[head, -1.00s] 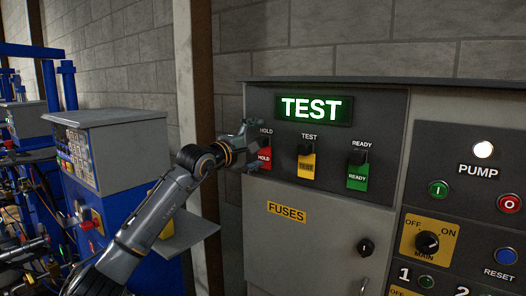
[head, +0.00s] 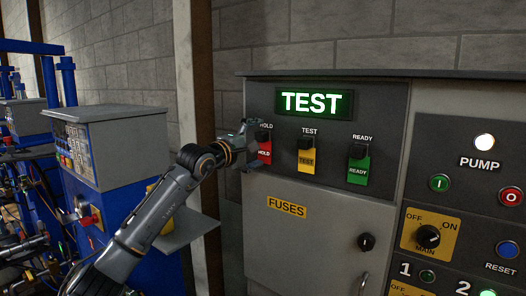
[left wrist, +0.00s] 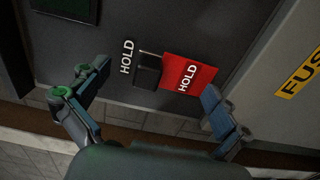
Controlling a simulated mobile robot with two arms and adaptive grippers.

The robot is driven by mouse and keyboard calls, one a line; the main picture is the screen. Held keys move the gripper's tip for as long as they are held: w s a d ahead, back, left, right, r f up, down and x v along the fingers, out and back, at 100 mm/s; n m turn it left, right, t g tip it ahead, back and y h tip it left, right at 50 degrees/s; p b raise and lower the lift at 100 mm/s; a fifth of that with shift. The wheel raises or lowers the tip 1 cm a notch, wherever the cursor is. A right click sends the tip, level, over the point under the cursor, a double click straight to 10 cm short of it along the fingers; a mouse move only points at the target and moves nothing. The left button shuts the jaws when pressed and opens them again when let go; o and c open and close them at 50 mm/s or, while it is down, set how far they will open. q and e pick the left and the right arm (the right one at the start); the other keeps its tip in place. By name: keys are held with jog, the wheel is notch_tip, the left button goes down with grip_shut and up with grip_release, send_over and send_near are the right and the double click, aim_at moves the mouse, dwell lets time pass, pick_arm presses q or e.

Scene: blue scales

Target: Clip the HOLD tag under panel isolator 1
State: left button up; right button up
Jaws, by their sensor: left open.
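The red HOLD tag (head: 264,154) hangs from a dark clip under the white HOLD label on the upper panel. In the left wrist view the tag (left wrist: 188,76) and its dark clip (left wrist: 147,72) lie between the spread fingers of my left gripper (left wrist: 158,80). The gripper is open and is not closed on the tag. My right gripper is not in view.
A yellow TEST tag (head: 306,160) and a green READY tag (head: 358,171) hang to the right. A lit TEST display (head: 312,103) is above. The fuse door (head: 305,240), main switch (head: 428,237) and pump buttons are below and right. A blue machine (head: 110,205) stands left.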

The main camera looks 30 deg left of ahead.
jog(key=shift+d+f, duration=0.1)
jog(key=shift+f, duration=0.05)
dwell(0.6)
pick_arm(q)
jog(key=shift+c, duration=0.2)
jog(key=shift+f, duration=0.1)
grip_shut()
jog(key=shift+s, duration=0.1)
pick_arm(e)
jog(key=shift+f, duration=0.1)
pick_arm(q)
jog(key=shift+s+a+b, duration=0.15)
jog(key=shift+s+b, duration=1)
jog(key=shift+s, duration=0.35)
jog(key=shift+s+a+b, duration=0.1)
jog(key=shift+s+b, duration=1.05)
jog(key=shift+s, duration=0.3)
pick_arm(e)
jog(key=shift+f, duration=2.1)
